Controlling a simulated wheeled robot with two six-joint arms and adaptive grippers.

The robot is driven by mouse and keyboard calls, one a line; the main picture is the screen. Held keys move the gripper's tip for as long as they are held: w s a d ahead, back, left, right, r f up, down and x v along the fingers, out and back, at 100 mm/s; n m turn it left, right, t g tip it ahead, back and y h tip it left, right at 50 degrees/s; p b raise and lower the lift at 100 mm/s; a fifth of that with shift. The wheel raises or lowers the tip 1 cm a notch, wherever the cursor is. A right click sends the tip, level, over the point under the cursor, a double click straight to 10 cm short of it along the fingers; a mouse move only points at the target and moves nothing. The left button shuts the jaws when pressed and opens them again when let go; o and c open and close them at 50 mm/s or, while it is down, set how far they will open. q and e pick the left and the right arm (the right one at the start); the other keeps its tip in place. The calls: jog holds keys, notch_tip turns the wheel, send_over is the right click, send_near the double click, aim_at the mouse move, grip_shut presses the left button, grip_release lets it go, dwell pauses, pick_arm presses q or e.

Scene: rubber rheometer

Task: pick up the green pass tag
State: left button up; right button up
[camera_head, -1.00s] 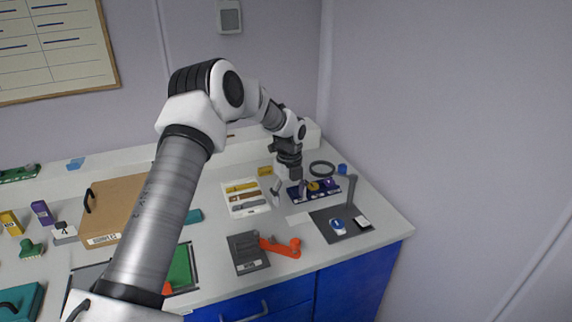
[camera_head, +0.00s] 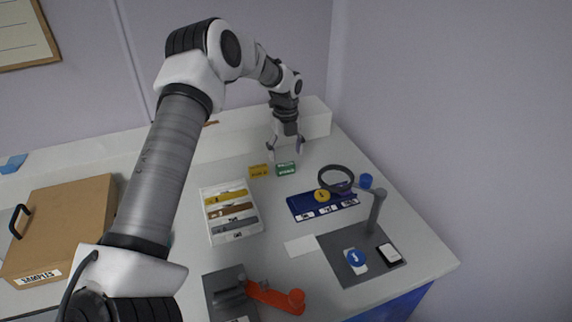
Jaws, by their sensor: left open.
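The green pass tag (camera_head: 286,168) lies flat on the grey bench top, right beside a yellow tag (camera_head: 259,171). My left gripper (camera_head: 285,155) hangs pointing down above and slightly behind the green tag, with its two fingers spread apart. Nothing shows between the fingers. I cannot tell exactly how high the fingertips are above the tag. My right gripper is not in view.
A blue tray (camera_head: 297,206) with round pieces stands to the right, near a magnifier (camera_head: 376,203) on a dark base. A cardboard samples box (camera_head: 62,222) stands left. An orange-handled device (camera_head: 275,296) is near the front.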

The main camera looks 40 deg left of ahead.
aim_at(285, 165)
pick_arm(q)
jog(key=f, duration=0.3)
jog(key=f+p, duration=0.1)
jog(key=f, duration=0.1)
jog(key=shift+w+a+f, duration=0.25)
jog(key=shift+w+a, duration=0.1)
jog(key=shift+a, duration=0.05)
jog(key=shift+s+d+r, duration=0.25)
jog(key=shift+r, duration=0.05)
jog(key=c, duration=0.5)
jog(key=shift+c, duration=1.1)
